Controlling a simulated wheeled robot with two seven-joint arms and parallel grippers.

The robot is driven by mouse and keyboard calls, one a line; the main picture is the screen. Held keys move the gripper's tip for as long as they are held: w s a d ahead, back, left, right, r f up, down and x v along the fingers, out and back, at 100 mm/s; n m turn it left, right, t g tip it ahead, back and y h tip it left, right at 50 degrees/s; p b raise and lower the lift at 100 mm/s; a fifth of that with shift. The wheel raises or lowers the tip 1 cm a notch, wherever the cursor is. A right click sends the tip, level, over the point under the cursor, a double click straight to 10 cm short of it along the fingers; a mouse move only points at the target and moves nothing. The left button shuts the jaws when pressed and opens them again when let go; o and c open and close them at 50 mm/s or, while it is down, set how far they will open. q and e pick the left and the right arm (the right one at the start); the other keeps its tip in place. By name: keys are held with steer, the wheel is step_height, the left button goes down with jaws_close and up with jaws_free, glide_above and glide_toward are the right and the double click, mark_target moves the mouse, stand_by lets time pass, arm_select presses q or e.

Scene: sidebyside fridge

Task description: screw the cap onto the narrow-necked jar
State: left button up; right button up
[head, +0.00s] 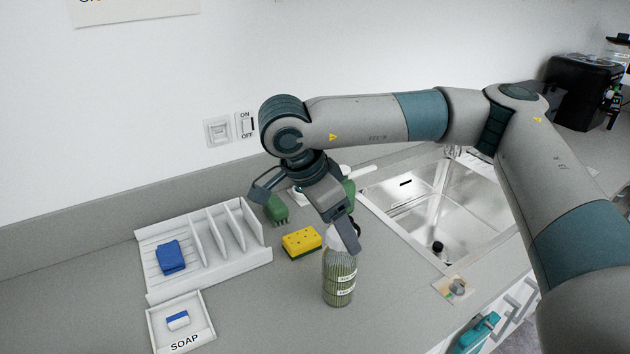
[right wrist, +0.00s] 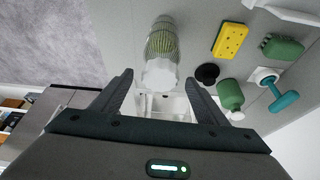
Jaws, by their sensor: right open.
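The jar (head: 340,280) stands upright on the counter, ribbed, with green contents and a pale label. Its pale faceted top (right wrist: 160,76) faces the camera in the right wrist view. My right gripper (head: 305,220) is open; one finger overlaps the jar's top in the head view. In the right wrist view the fingers (right wrist: 158,82) lie either side of that top, with no visible grip. A dark round piece (right wrist: 207,74) lies beside the jar. A small grey round piece (head: 457,286) sits on a tan square near the sink. I cannot tell which is the cap.
A yellow sponge (head: 302,242), green brush (head: 276,210) and green bottle (head: 349,192) stand behind the jar. A white rack (head: 205,285) with a blue cloth and a soap tray (head: 207,330) are left. The sink (head: 485,220) is right. Counter left of the jar is clear.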

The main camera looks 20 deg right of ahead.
steer(key=b+v, duration=0.1)
steer(key=v, duration=0.2)
steer(key=shift+w+a+r, duration=0.1)
steer(key=shift+a+r, duration=0.05)
steer(key=shift+r, duration=0.1)
arm_select(q)
steer(key=w+d+t+b, duration=0.2)
steer(key=w+d, duration=0.1)
steer(key=w, duration=0.5)
steer(key=shift+w+d+f+t+h, duration=0.15)
steer(key=shift+d+f+t+h, duration=0.15)
steer(key=shift+h, duration=0.1)
arm_select(e)
steer(key=v, duration=1.3)
steer(key=shift+r, duration=0.3)
arm_select(q)
steer(key=shift+w+r, duration=0.1)
steer(key=shift+w, duration=0.05)
steer(key=shift+w, duration=0.6)
arm_select(e)
steer(key=shift+f, duration=0.1)
